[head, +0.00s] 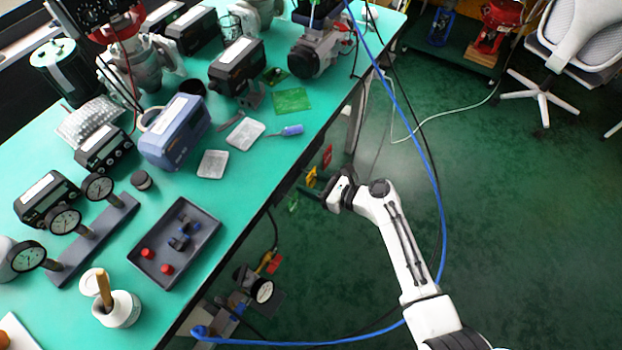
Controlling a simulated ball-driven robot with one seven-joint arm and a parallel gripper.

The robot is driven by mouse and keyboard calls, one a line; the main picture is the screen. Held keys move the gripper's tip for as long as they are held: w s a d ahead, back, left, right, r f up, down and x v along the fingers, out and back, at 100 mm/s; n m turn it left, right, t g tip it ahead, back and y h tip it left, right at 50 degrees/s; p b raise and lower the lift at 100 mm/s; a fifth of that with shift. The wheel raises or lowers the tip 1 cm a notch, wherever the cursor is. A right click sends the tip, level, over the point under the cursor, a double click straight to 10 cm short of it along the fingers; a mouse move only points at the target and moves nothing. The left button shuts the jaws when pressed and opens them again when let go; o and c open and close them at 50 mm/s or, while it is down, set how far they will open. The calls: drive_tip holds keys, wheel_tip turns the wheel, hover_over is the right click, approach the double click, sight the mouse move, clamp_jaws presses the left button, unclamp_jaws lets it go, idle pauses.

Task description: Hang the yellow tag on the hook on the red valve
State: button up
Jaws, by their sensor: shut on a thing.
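My gripper (312,192) is off the table's right edge, its dark fingers pointing left. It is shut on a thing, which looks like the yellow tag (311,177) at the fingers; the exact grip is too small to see. A red tag (327,156) shows just above and a green tag (293,202) just below the fingertips. A red valve-like body (497,20) stands on a low dark platform at the top right, far from my gripper and partly cut off by the frame. I cannot make out a hook on it.
The green-topped table (255,185) fills the left, crowded with gauges, positioner boxes and a grey tray (165,262). A blue hose (425,150) loops down beside my arm. A white chair (577,40) stands right of the platform (440,55). The green floor between is mostly clear.

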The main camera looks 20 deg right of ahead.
sight(312, 183)
drive_tip(key=shift+r+p, duration=0.55)
drive_tip(key=shift+p, duration=0.15)
drive_tip(key=shift+c, duration=0.2)
drive_tip(key=shift+s+d+r+p, duration=0.1)
drive_tip(key=shift+s+d+p, duration=0.2)
drive_tip(key=shift+s+d, duration=0.3)
drive_tip(key=shift+s+d+f+p, duration=0.1)
drive_tip(key=shift+s+d+p, duration=0.25)
drive_tip(key=shift+s, duration=0.4)
drive_tip(key=shift+s+d+r+p, duration=0.1)
drive_tip(key=shift+s+d+p, duration=0.15)
drive_tip(key=shift+s+d, duration=0.35)
drive_tip(key=shift+s, duration=0.1)
idle(0.4)
